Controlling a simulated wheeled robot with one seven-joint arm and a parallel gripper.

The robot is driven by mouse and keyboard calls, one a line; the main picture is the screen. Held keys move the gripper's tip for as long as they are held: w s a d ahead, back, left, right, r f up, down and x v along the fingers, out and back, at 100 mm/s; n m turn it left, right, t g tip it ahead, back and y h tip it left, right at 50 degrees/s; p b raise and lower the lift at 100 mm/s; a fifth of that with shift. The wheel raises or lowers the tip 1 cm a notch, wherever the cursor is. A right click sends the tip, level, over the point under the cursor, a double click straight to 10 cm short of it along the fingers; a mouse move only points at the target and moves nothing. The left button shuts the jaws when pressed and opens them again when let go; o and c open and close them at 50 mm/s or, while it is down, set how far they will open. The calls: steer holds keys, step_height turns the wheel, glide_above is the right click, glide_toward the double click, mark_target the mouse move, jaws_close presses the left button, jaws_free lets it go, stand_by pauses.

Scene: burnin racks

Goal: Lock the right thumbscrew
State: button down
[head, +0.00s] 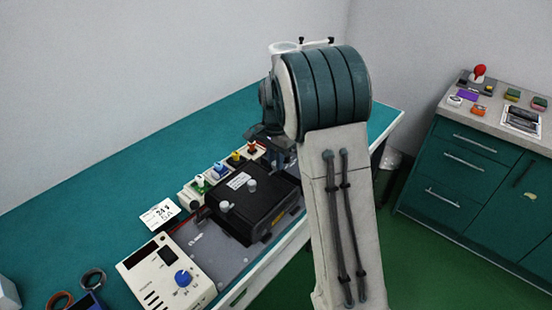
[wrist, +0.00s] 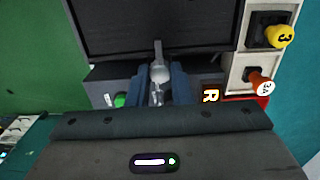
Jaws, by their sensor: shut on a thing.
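In the wrist view a silver thumbscrew (wrist: 159,73) with a pale bar pointing up the picture sits between the fingers of my gripper (wrist: 161,90). The gripper is shut on it. An orange letter R (wrist: 210,95) is just right of the fingers, and a green light (wrist: 119,100) is to the left. The black unit (wrist: 155,28) lies beyond the thumbscrew. In the head view the black unit (head: 240,212) rests on the bench with two grey knobs on top. My arm hides the thumbscrew and most of the gripper (head: 283,153) there.
A pale strip with several coloured plugs (head: 201,186) runs behind the unit; its yellow plug (wrist: 280,36) and orange plug (wrist: 262,85) are close right of my gripper. A cream meter box (head: 160,278) with a blue knob stands at the near end. The teal bench (head: 110,170) behind is clear.

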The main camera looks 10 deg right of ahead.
stand_by(0.4)
steer(key=c, duration=1.3)
jaws_free()
step_height(320, 180, up, 14)
steer(key=shift+b, duration=0.4)
steer(key=s+f+n+t, duration=0.1)
steer(key=s+n, duration=0.2)
steer(key=s, duration=0.6)
steer(key=s+f+n+t, duration=0.1)
steer(key=s+n, duration=0.3)
steer(key=s, duration=0.6)
steer(key=s+f+n+t, duration=0.1)
steer(key=s+f+n, duration=0.2)
steer(key=s, duration=0.6)
steer(key=shift+s+f+n, duration=0.2)
steer(key=shift+f+n, duration=0.05)
steer(key=shift+n, duration=0.05)
